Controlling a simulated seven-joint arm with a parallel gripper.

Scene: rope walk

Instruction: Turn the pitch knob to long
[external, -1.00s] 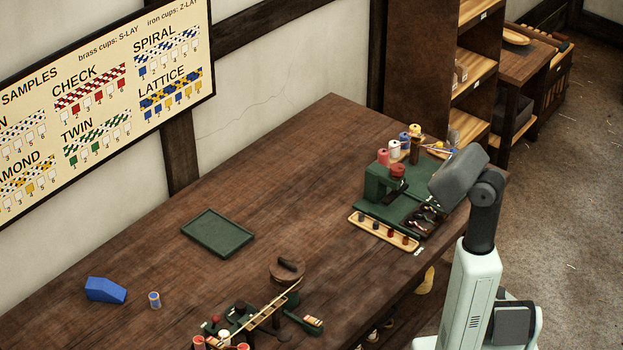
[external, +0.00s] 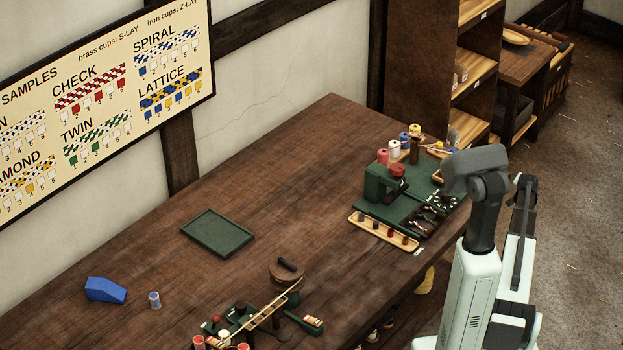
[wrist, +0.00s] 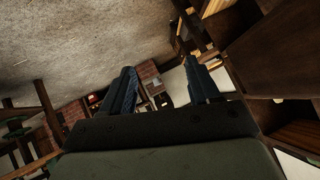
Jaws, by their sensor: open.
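A round brown knob-like part (external: 287,270) with a dark bar across its top sits on the table, at the far end of a green fixture with a wooden rail (external: 262,310). A red-topped part (external: 398,170) stands on a green machine (external: 378,186) near the table's right end. I cannot tell for certain which is the pitch knob; no pitch markings are readable. My gripper's two fingers (wrist: 160,67) are apart and empty in the wrist view, facing the floor and shelving. In the external view my arm is folded at the right, away from both parts.
A green tray (external: 218,233) lies mid-table, with a blue block (external: 105,290) and a small spool (external: 154,300) at left. A wooden strip of small pegs (external: 383,232) lies before the machine. Tall shelves (external: 460,70) stand behind. The table's middle is largely clear.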

